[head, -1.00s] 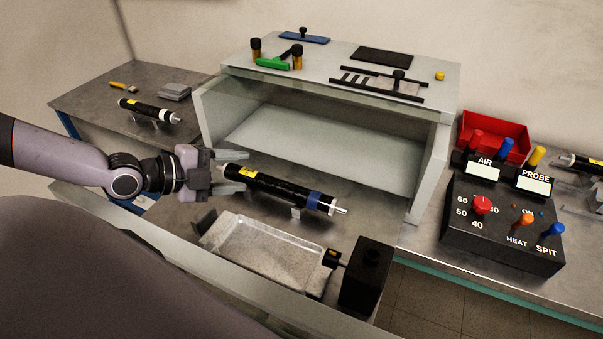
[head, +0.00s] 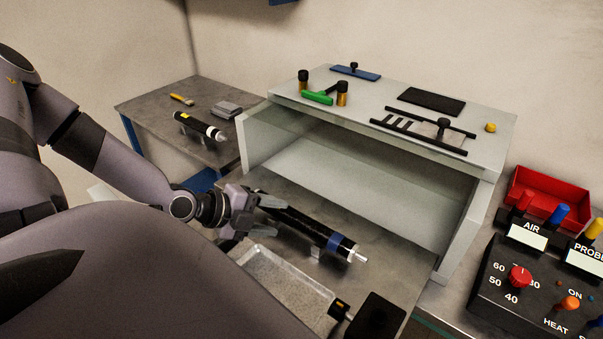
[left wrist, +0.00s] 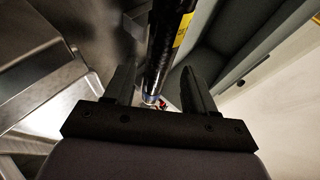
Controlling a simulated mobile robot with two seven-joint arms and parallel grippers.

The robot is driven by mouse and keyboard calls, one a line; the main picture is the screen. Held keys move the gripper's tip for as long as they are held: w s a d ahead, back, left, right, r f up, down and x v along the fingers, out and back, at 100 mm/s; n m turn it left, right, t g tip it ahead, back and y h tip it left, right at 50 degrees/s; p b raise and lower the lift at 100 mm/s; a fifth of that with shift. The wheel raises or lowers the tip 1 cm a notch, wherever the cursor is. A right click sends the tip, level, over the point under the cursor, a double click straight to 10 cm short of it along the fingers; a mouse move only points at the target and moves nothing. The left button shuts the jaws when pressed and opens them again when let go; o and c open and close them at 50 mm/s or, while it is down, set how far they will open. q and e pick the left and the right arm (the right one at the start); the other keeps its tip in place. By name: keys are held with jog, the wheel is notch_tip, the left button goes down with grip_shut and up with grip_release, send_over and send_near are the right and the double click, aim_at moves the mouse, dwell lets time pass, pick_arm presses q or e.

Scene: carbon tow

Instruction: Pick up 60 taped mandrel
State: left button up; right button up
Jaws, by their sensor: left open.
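A black mandrel with a blue tape band (head: 322,232) and a silver tip lies on small supports in front of the open-fronted booth. My left gripper (head: 262,213) is at its left end and hides part of it. In the left wrist view the mandrel (left wrist: 163,50), with a yellow label too small to read, runs between the two open fingers of my left gripper (left wrist: 158,82). I cannot tell whether a finger touches it. A second black mandrel (head: 202,126) lies on the side table at the left. My right gripper is not in view.
The grey booth (head: 465,225) stands just behind the mandrel. A metal tray (head: 285,282) and a black block (head: 375,318) are in front of it. A control box (head: 535,290) and a red bin (head: 562,195) are at the right.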

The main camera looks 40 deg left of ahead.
aim_at(290, 219)
pick_arm(q)
jog(key=b+x, duration=0.2)
jog(key=x, duration=0.1)
jog(key=shift+d+f+b, duration=0.25)
jog(key=shift+d+b, duration=0.05)
jog(key=shift+b, duration=0.05)
jog(key=shift+w+d+f+b, duration=0.15)
jog(key=shift+w+d+b, duration=0.1)
jog(key=shift+w+b, duration=0.45)
jog(key=shift+c, duration=0.3)
jog(key=c, duration=1)
